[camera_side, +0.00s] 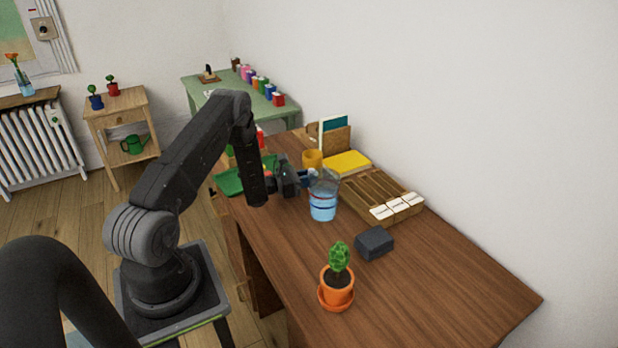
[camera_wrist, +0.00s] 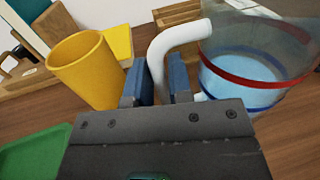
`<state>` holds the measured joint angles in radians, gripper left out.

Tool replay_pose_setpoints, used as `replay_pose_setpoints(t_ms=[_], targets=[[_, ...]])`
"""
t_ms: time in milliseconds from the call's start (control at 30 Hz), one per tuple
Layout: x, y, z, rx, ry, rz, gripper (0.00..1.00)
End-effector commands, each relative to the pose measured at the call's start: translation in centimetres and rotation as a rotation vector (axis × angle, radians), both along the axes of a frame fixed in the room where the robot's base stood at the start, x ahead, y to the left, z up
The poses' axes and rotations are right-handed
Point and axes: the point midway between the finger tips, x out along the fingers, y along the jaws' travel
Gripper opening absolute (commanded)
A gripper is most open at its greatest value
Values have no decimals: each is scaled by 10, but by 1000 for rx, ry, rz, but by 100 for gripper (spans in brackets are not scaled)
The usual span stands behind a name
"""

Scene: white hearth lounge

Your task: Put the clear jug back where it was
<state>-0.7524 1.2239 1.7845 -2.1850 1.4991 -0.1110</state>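The clear jug (camera_side: 323,206) has red and blue bands, a white handle and pale blue water inside. It is upright over the wooden table, right of my gripper (camera_side: 304,179); I cannot tell whether its base touches the wood. In the wrist view the jug (camera_wrist: 252,70) fills the upper right, its base hidden. My gripper's blue-grey fingers (camera_wrist: 160,85) lie on both sides of the white handle (camera_wrist: 165,50) and appear closed on it.
A yellow cup (camera_wrist: 85,72) stands left of the fingers. A wooden compartment tray (camera_side: 385,215) with white cards lies right of the jug. A dark grey block (camera_side: 375,243) and a potted plant (camera_side: 338,290) stand nearer. A green tray (camera_side: 228,184) is left. The table's front right is clear.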

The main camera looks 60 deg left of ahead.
Motion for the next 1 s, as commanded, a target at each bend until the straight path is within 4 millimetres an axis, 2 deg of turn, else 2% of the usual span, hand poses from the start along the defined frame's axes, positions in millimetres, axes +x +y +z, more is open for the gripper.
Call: replay_pose_setpoints(t_ms=[33, 200, 500, 667, 1000], targets=[[0, 0, 0, 0, 0, 0, 24], [0, 0, 0, 0, 0, 0, 38], [-1, 1, 4, 1, -1, 1, 38], [-24, 7, 3, 0, 0, 5, 38], [-93, 20, 3, -1, -1, 5, 38]])
